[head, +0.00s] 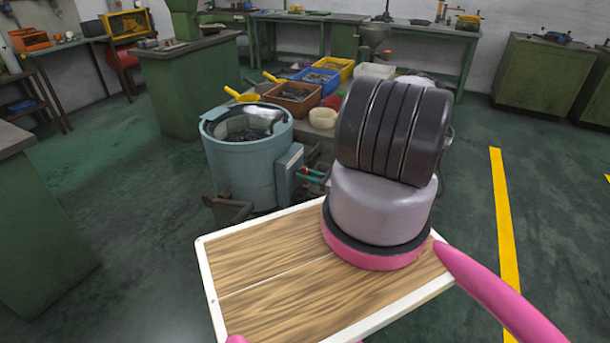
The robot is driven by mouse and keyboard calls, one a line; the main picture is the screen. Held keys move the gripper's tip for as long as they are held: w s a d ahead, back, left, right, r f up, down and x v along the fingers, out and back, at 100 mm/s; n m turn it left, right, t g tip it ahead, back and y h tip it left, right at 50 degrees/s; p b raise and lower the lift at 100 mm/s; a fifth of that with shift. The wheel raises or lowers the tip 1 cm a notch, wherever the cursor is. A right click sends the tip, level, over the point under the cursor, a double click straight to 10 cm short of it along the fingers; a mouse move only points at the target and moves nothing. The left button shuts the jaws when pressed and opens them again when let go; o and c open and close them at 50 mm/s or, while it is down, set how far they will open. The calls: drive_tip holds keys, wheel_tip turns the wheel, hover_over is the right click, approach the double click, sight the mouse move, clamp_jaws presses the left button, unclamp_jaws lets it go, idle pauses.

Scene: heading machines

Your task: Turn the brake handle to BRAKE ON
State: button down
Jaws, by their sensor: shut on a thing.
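A blue-grey round tub (240,165) with dark metal pieces inside stands left of centre in the head view. A blue-grey box (289,176) is fixed to its right side. Small green and reddish parts (310,176) stick out right of the box. I cannot tell whether they belong to the brake handle, and I cannot read any BRAKE ON mark. My arm, with thick dark links, rises in front of the area to the right of these parts and covers it. My gripper does not show; it may be hidden behind the arm.
Behind the tub are an orange-brown bin (293,97), a blue bin (316,80) and a yellow bin (334,68). A green cabinet (184,88) stands behind left, another (40,220) at the near left. Open floor with a yellow line (504,220) lies right.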

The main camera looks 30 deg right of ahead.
drive_tip(key=n, duration=0.4)
drive_tip(key=shift+s+f+n, duration=0.1)
drive_tip(key=shift+n, duration=0.2)
drive_tip(key=shift+a, duration=0.1)
idle(0.4)
drive_tip(key=c, duration=0.7)
unclamp_jaws()
drive_tip(key=shift+s, duration=0.1)
drive_tip(key=v, duration=1)
drive_tip(key=shift+s+d, duration=0.25)
drive_tip(key=shift+d, duration=0.05)
